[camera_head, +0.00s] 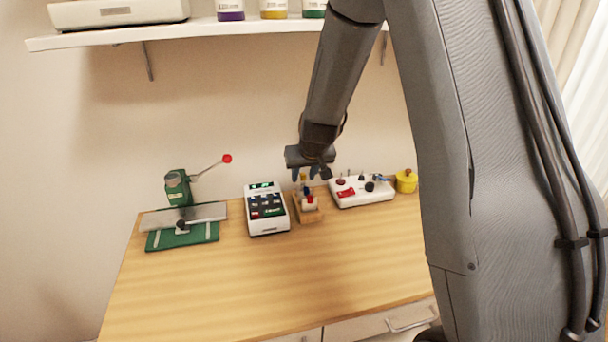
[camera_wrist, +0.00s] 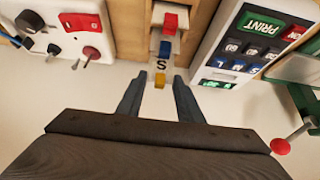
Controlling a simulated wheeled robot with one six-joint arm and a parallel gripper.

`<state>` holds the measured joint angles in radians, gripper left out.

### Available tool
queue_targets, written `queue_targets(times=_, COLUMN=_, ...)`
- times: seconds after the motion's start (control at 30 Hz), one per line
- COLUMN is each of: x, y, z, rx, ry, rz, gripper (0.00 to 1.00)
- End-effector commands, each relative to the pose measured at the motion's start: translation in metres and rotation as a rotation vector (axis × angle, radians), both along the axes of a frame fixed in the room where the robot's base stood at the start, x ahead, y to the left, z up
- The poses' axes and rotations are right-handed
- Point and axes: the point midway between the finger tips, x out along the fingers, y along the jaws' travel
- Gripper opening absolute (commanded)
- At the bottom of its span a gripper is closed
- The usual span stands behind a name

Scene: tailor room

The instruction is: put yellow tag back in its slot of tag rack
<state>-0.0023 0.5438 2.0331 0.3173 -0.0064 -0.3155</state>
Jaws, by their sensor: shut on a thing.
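The yellow tag (camera_wrist: 159,81) shows as a small yellow piece between the fingers of my gripper (camera_wrist: 158,76). My gripper is shut on it. The gripper also shows in the head view (camera_head: 305,173), just above the back end of the wooden tag rack (camera_head: 309,216). In the wrist view the rack (camera_wrist: 191,30) lies just beyond the fingertips. A blue piece (camera_wrist: 165,48) and a red piece (camera_wrist: 170,22) stand in line there, with a letter S near the yellow one. I cannot tell whether the yellow tag's lower end touches its slot.
A white label printer (camera_head: 267,209) stands close left of the rack. A white control box (camera_head: 361,191) with knobs stands close right, with a yellow round container (camera_head: 406,181) beyond. A green press (camera_head: 181,216) with a red-tipped lever is at left. The front of the table is clear.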

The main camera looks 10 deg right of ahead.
Motion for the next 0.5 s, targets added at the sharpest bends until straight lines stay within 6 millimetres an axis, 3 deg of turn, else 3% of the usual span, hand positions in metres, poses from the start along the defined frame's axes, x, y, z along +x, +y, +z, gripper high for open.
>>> queue_targets(times=0.5, x=0.0004, y=0.0001, z=-0.0117, rx=0.000, ry=0.000, rz=0.000, gripper=0.09)
